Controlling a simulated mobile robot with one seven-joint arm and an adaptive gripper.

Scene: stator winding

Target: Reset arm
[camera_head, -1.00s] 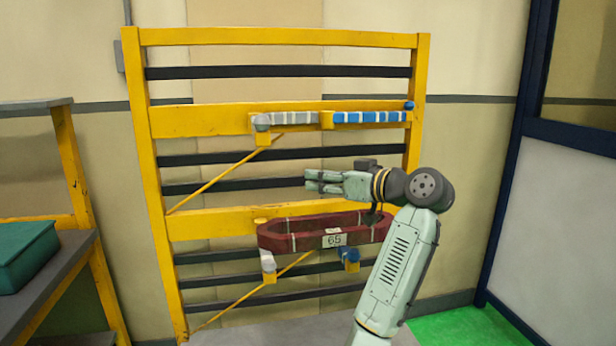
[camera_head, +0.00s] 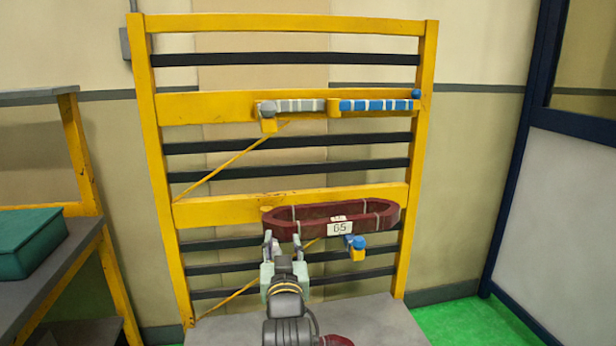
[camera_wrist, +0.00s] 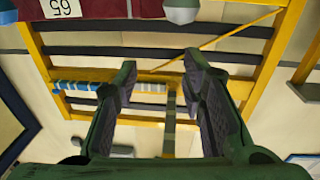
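My gripper (camera_head: 284,243) is at the lower middle of the head view, pointing toward the rack. Its two fingers are spread, with nothing between them. The wrist view also shows the fingers (camera_wrist: 159,68) apart and empty. The dark red oval coil (camera_head: 352,235), with a white label reading 65, rests on the lower supports of the yellow rack (camera_head: 290,207). In the head view the gripper is below and left of the coil, overlapping its left support. The coil also shows at the top left of the wrist view (camera_wrist: 105,10), apart from the fingers.
The rack's upper arms, one grey (camera_head: 300,105) and one blue (camera_head: 375,105), are empty. A teal bin (camera_head: 30,243) sits on a shelf at left. A dark blue-framed partition (camera_head: 520,160) stands at right. A grey surface (camera_head: 385,322) lies below the rack.

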